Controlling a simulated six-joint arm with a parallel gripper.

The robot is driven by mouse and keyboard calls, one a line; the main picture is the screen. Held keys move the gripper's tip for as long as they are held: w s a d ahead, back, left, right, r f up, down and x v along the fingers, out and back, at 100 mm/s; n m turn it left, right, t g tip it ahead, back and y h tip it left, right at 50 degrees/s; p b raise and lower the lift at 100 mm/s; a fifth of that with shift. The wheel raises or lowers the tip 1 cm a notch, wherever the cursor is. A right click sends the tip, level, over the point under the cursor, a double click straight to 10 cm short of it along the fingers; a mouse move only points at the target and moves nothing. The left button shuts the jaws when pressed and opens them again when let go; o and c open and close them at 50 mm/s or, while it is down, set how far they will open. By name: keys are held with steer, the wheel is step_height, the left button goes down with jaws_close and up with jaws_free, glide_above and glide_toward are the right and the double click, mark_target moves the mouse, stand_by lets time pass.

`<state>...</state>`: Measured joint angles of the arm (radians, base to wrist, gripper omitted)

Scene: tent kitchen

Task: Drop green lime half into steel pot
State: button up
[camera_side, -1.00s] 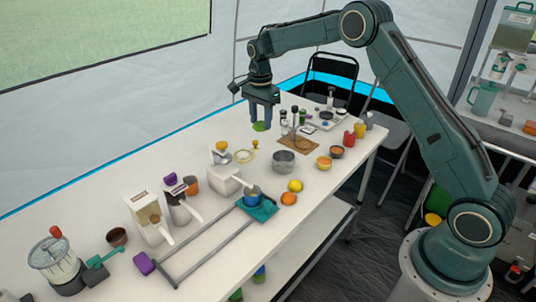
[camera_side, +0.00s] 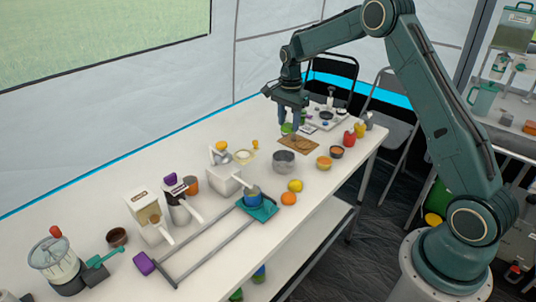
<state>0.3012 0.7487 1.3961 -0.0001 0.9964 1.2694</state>
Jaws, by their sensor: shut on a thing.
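The green lime half (camera_side: 286,128) is at the fingertips of my gripper (camera_side: 289,122), which is shut on it. In the side view they show over the far part of the table, at the left end of the brown cutting board. The exact height above the table is hard to tell. The steel pot (camera_side: 284,162) is an open grey vessel standing upright on the table, nearer the camera than the board. My gripper and the lime show above it in the picture, apart from it. The pot's inside is only partly visible.
A brown board (camera_side: 299,144) lies just behind the pot. An orange bowl (camera_side: 324,163), a yellow lemon (camera_side: 295,186) and an orange (camera_side: 289,199) are nearby. Small bottles and a tray (camera_side: 326,121) are further back.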

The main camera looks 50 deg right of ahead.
steer(key=shift+f, duration=2.3)
steer(key=o, duration=0.9)
step_height(320, 180, up, 14)
steer(key=shift+f, duration=0.1)
